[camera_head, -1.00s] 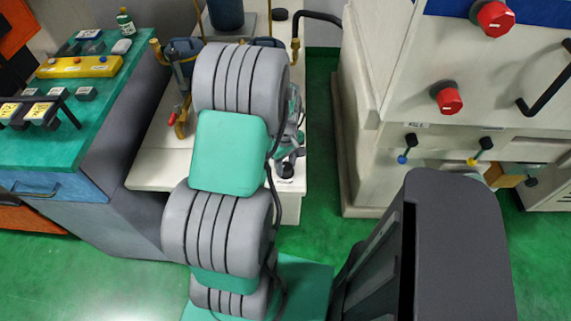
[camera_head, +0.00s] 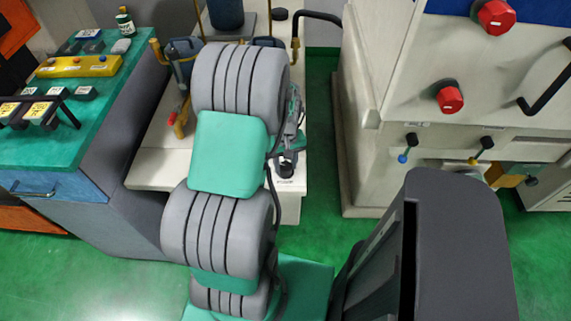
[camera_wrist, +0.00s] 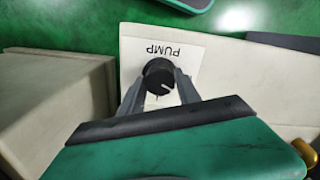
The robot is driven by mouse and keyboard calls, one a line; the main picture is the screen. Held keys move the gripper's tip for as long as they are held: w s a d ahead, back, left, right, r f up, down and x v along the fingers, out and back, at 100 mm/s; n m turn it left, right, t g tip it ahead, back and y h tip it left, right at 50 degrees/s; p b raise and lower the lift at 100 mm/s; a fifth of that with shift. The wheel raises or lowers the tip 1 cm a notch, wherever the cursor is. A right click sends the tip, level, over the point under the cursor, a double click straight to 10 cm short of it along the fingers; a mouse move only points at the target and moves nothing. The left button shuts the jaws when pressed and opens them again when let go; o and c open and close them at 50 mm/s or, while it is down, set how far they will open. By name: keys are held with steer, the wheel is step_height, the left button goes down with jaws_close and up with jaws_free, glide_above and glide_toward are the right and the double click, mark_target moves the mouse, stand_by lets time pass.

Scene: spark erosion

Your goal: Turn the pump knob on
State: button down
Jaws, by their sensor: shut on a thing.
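The pump knob (camera_wrist: 158,72) is black and round, with a short white mark on its lower right edge in the wrist view. It sits by a white plate (camera_wrist: 185,57) reading PUMP, upside down in that view. My gripper (camera_wrist: 159,88) has one finger on each side of the knob and is shut on it. In the head view the knob (camera_head: 286,169) shows at the front right corner of the white bench, below my gripper. My arm hides much of the bench there.
The white bench (camera_head: 155,168) carries pipework with a red-handled valve (camera_head: 177,117). A pale machine cabinet (camera_head: 400,75) with red knobs stands to the right across a narrow green floor gap. A green-topped cabinet (camera_head: 60,145) stands at the left.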

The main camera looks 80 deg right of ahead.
mark_target(286, 166)
steer(key=m, duration=1.3)
steer(key=shift+b, duration=0.3)
stand_by(0.3)
steer(key=c, duration=0.9)
jaws_free()
steer(key=shift+o, duration=0.2)
step_height(286, 166, up, 8)
steer(key=shift+f, duration=0.1)
